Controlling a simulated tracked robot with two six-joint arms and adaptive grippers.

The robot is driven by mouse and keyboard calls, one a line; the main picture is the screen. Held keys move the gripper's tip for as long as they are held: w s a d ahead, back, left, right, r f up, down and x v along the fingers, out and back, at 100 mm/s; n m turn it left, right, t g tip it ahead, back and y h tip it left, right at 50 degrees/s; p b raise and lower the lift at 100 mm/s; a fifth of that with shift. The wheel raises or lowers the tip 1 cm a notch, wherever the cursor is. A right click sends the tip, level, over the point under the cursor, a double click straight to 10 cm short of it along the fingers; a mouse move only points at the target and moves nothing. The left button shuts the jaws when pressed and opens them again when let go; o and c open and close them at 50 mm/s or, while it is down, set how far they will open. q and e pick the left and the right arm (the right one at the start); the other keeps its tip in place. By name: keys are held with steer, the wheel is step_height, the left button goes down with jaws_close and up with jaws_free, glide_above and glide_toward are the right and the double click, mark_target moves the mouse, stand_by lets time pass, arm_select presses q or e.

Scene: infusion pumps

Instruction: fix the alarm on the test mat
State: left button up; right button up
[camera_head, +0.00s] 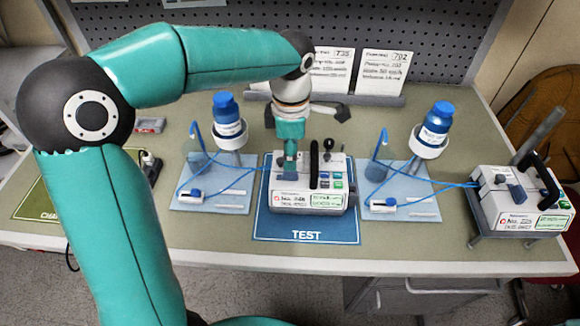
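A white infusion pump (318,197) with a dark handle, a black knob, small coloured buttons and green-lit displays sits on the blue test mat (305,230). The display text is too small to read surely. My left arm reaches in from the left and over the back of the table. My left gripper (290,163) points down at the left part of this pump's top. Its fingertips are close to or touching a small grey-blue part there; contact and finger opening cannot be told. The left arm hides part of the view behind it. My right gripper is not in view.
Light-blue trays with blue-capped bottles on stands flank the mat, left (213,185) and right (400,192); blue tubes run to the pumps. A second pump (520,200) stands at the right edge. A green mat (42,205) lies at left.

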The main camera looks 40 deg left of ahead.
mark_target(290, 173)
arm_select(q)
steer(key=shift+f, duration=2.75)
steer(key=shift+s, duration=0.1)
jaws_close()
